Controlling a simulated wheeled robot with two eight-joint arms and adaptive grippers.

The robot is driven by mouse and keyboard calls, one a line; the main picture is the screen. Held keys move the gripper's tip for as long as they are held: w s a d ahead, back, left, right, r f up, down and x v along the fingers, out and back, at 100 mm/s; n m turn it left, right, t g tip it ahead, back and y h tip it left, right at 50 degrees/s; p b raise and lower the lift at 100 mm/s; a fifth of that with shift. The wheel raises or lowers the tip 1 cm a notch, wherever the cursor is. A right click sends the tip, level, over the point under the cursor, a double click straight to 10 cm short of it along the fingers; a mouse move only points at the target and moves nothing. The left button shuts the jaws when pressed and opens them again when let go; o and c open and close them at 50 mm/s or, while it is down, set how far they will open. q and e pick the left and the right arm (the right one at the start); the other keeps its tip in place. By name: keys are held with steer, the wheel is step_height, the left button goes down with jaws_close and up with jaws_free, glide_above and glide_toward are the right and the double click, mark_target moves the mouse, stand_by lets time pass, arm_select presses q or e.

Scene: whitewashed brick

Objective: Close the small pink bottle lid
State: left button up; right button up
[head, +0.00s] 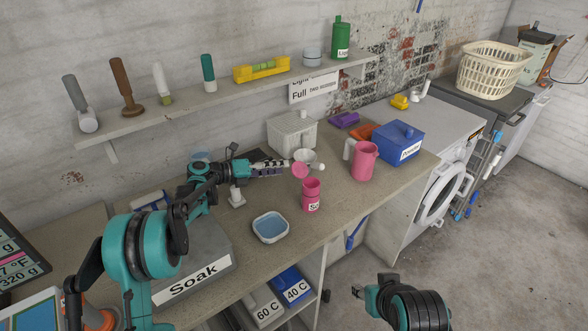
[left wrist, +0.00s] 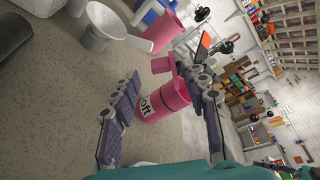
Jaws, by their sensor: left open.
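The small pink bottle (head: 311,198) stands upright on the counter, with a white label. In the left wrist view the bottle (left wrist: 176,93) appears tilted, its label partly readable as "oft". A round pink lid (head: 299,170) shows above and left of its top, apparently standing open; it also shows in the left wrist view (left wrist: 162,65). Whether it joins the bottle is unclear. My left gripper (head: 288,166) is open and empty, close to the lid, its fingers (left wrist: 165,82) spread on either side in the wrist view. My right gripper (head: 358,291) is low over the floor; its jaw state is unclear.
A pink jug (head: 364,162), a blue powder box (head: 398,144) and a white funnel-like cup (head: 304,156) stand behind the bottle. A blue-lined tray (head: 270,228) lies in front on the left. A grey "Soak" box (head: 195,270) is nearer. A shelf (head: 150,121) runs along the wall.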

mark_target(294, 167)
arm_select(q)
steer(key=shift+b+x, duration=0.75)
steer(key=shift+x, duration=2.4)
steer(key=c, duration=1)
